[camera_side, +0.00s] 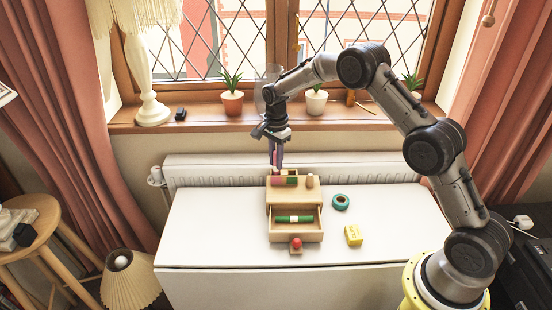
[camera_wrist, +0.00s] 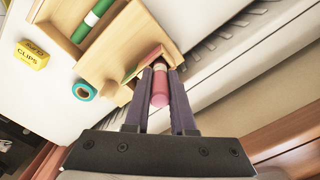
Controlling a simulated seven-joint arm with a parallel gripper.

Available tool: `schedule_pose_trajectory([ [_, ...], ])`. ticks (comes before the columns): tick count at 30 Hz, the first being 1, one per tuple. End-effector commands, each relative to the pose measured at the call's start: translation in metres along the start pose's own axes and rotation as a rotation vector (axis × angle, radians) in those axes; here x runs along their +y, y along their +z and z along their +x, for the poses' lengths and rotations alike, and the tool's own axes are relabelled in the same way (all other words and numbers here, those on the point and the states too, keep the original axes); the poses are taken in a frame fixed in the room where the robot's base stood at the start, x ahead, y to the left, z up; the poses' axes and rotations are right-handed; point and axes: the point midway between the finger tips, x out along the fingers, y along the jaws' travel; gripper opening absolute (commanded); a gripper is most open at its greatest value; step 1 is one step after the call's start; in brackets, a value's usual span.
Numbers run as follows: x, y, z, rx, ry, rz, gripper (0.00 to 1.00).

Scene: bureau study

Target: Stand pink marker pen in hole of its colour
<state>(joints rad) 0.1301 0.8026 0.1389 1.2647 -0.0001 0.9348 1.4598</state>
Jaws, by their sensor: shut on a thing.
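The pink marker pen (camera_wrist: 160,88) is gripped between the two fingers of my gripper (camera_wrist: 163,76) in the wrist view. In the side view my gripper (camera_side: 276,160) points down over the back left of the wooden drawer box (camera_side: 274,193), largely hiding the pen. A small block with green and pink faces (camera_side: 284,181) sits on top of the box under the gripper. It shows close to the fingers in the wrist view (camera_wrist: 143,64). Its holes are hidden, and I cannot tell whether the pen's lower end is inside one.
The box's drawer is open, with a green marker (camera_side: 295,219) lying in it. A small wooden cylinder (camera_side: 310,181) stands on the box's right. Teal tape (camera_side: 341,202) and a yellow clips box (camera_side: 353,235) lie to the right. The white table's left side (camera_side: 215,225) is clear.

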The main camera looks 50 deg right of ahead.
Motion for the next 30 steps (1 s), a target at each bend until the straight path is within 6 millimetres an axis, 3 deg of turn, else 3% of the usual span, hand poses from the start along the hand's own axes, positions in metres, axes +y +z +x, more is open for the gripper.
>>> schedule_pose_trajectory([
  [12, 0.0002, 0.0, 0.0048, 0.0, 0.001, 0.0, 0.0],
  [13, 0.0002, 0.0, 0.0047, 0.0, 0.001, 0.0, 0.28],
  [18, 0.0001, 0.0, 0.0045, 0.0, 0.0, 0.0, 0.58],
  [24, 0.0001, 0.0, 0.0045, 0.0, 0.0, 0.0, 0.58],
  [27, 0.0002, 0.0, 0.0046, 0.0, 0.001, 0.0, 0.73],
  [30, 0.0002, 0.0, 0.0046, 0.0, 0.001, 0.0, 0.73],
])
